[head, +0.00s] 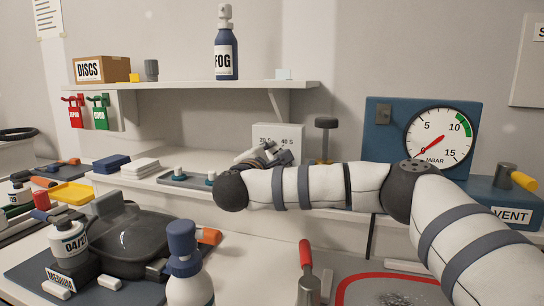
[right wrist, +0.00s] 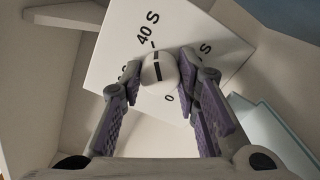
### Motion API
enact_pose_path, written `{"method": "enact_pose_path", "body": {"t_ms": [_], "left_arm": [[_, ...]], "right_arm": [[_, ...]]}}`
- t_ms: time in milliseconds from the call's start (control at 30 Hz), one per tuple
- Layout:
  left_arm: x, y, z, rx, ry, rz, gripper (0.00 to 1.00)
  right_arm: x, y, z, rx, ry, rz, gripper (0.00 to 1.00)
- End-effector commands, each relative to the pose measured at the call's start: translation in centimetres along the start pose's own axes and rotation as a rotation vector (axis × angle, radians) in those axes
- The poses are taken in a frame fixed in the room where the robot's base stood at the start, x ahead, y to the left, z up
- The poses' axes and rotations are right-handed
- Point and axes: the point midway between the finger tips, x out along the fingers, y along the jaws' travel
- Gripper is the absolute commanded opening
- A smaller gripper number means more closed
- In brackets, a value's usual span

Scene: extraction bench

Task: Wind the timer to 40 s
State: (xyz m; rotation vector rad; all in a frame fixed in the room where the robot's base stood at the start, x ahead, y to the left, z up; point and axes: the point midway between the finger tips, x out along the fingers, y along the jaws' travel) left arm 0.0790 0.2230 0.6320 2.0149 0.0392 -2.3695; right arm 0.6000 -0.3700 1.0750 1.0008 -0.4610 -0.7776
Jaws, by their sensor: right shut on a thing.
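The timer (head: 278,132) is a pale box on the bench below the shelf, marked 20 S and 40 S in the head view. Its white face (right wrist: 112,62) fills the middle of the right wrist view, with 40 S at the top and 0 below. My right gripper (right wrist: 159,80) is shut on the timer's white knob (right wrist: 153,72), one finger on each side. The knob's dark line runs roughly between the 40 S tick and the 0; I cannot tell which end points. In the head view my right gripper (head: 263,155) is partly hidden behind my forearm. My left gripper is out of view.
A blue gauge panel (head: 385,140) stands right of the timer. A dark tray (head: 170,177) with small white-topped items lies left of my gripper. A shelf (head: 200,88) runs above. A blue-capped bottle (head: 186,268) and a red-handled tool (head: 306,262) stand in front.

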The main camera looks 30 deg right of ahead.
Motion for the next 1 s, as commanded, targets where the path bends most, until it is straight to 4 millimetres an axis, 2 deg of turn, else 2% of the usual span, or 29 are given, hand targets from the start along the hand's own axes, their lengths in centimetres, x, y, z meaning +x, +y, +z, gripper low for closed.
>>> {"method": "enact_pose_path", "body": {"t_ms": [500,533,600,867,1000], "left_arm": [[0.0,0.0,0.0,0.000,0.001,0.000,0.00],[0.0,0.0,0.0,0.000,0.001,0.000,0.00],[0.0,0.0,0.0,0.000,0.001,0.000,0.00],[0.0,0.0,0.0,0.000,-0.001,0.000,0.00],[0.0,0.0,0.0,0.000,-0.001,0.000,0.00]], "right_arm": [[0.1,0.3,0.3,0.021,-0.006,0.003,0.01],[0.1,0.3,0.3,0.021,-0.006,0.003,0.36],[0.1,0.2,0.3,0.020,-0.005,0.003,0.49],[0.0,0.1,0.1,0.017,-0.002,0.001,0.49],[-1.5,0.1,-0.1,0.016,0.002,0.001,0.49]]}}
